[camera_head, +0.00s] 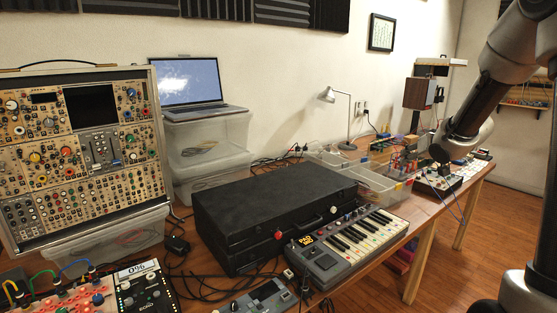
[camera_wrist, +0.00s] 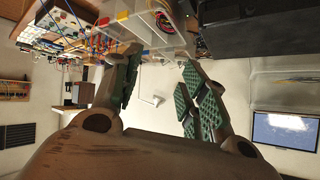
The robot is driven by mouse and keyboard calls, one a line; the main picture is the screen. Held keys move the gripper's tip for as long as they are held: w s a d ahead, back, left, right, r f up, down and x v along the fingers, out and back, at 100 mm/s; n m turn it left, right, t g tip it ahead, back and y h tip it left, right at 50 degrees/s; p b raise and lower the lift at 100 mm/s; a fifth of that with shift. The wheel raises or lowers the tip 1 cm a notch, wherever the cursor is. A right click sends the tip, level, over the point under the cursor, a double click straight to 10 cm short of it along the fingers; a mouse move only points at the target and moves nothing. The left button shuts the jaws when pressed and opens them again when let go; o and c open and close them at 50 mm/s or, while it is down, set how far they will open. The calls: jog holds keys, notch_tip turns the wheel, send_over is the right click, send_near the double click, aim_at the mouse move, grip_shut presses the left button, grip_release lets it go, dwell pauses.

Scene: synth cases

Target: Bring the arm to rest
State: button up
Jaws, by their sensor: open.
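In the wrist view my gripper (camera_wrist: 158,85) is open and empty, its two green-padded fingers spread apart with only pale wall and a small lamp showing in the gap. The wrist picture is upside down. In the head view my arm comes down from the upper right, over the right part of the table, and the fingers cannot be made out. A closed black case (camera_head: 265,205) lies flat on the table in the middle. An open synth case (camera_head: 85,150) full of modules stands upright at the left.
A small keyboard (camera_head: 345,245) stands in front of the black case. A laptop (camera_head: 190,85) rests on clear bins (camera_head: 208,145). A desk lamp (camera_head: 345,115), clear trays (camera_head: 375,185) and cabled gear fill the back right. Wooden floor (camera_head: 490,220) is open at the right.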

jog(key=s+d+r+g+h, duration=0.1)
jog(key=s+r+h, duration=0.1)
jog(key=s+r, duration=0.6)
jog(key=s+a+f+g, duration=0.1)
jog(key=s+a, duration=0.1)
jog(key=s, duration=0.8)
jog(key=s+a+f+n+g+y, duration=0.1)
jog(key=s+a+g, duration=0.1)
jog(key=s, duration=0.8)
jog(key=s+a+f+n+g, duration=0.1)
jog(key=s+a+f+g, duration=0.1)
jog(key=s, duration=0.8)
jog(key=shift+s+a, duration=0.15)
jog(key=shift+a, duration=0.7)
